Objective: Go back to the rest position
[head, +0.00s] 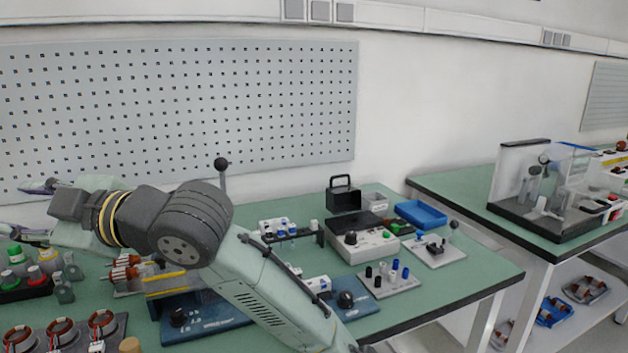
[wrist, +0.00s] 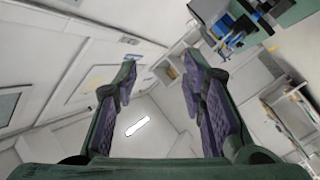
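My gripper (head: 28,210) is at the left edge of the head view, raised above the green workbench (head: 440,290) and pointing left. Its two fingers are spread apart. In the wrist view my gripper (wrist: 158,85) shows both purple-padded fingers wide apart with nothing between them. Past the fingers the wrist view shows a tilted scene of pale walls and a white room. My arm crosses the bench from the lower middle of the head view to the left and hides part of the bench.
Stator rings (head: 60,330) and small bottles (head: 62,288) stand below my gripper. A grey instrument box (head: 362,247), a blue tray (head: 420,214) and a peg plate (head: 390,280) lie to the right. A pegboard (head: 180,110) is behind. A second bench (head: 470,205) stands at right.

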